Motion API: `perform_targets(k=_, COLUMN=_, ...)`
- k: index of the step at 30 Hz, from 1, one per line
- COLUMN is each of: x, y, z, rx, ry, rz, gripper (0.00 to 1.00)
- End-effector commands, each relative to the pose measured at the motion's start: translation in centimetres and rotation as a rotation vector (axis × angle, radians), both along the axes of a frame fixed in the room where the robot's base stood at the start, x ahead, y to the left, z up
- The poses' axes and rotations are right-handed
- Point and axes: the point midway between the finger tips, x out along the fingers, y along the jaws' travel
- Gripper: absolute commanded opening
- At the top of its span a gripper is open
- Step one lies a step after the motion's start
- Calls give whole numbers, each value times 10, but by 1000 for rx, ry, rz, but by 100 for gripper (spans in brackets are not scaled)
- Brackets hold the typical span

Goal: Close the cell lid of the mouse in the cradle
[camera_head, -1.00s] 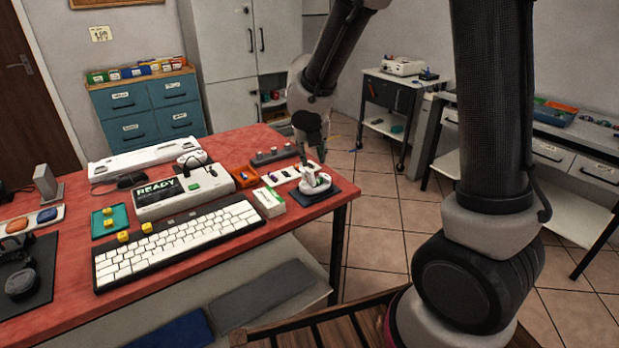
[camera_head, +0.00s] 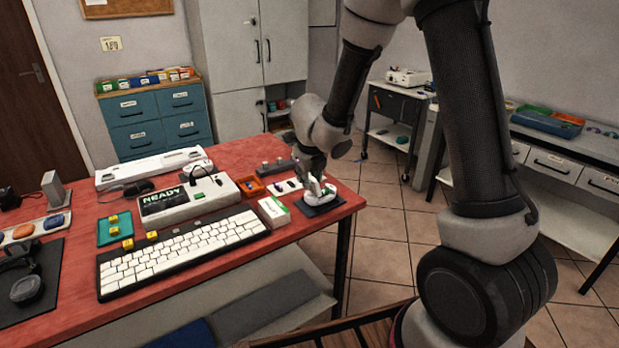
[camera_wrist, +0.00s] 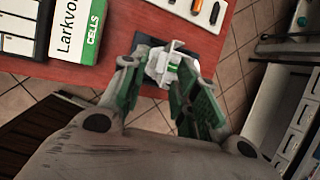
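The white mouse (camera_head: 315,193) sits in its cradle on a dark pad (camera_head: 330,204) at the table's right front corner. In the wrist view the mouse (camera_wrist: 163,62) lies between my fingertips, with a green-and-white part showing in its open top. Its lid seems raised, but its exact angle is hard to tell. My gripper (camera_head: 317,180) is just above the mouse, pointing down. In the wrist view my gripper (camera_wrist: 164,74) is open, with one green-padded finger on each side of the mouse. I cannot tell whether either finger touches it.
A white-and-green cell box (camera_head: 273,211) stands left of the pad, and it shows in the wrist view (camera_wrist: 78,32). The table ends just right of the pad.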

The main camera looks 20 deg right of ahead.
Motion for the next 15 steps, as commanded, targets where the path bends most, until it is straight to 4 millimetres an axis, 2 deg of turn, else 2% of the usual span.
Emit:
perform_targets(k=6, x=3, y=-1, z=-8, rx=1, ry=2, rz=1, gripper=30)
perform_targets(k=14, x=3, y=-1, z=-8, rx=0, ry=0, rz=1, gripper=30)
perform_targets(k=15, x=3, y=-1, z=-8, rx=0, ry=0, rz=1, gripper=23)
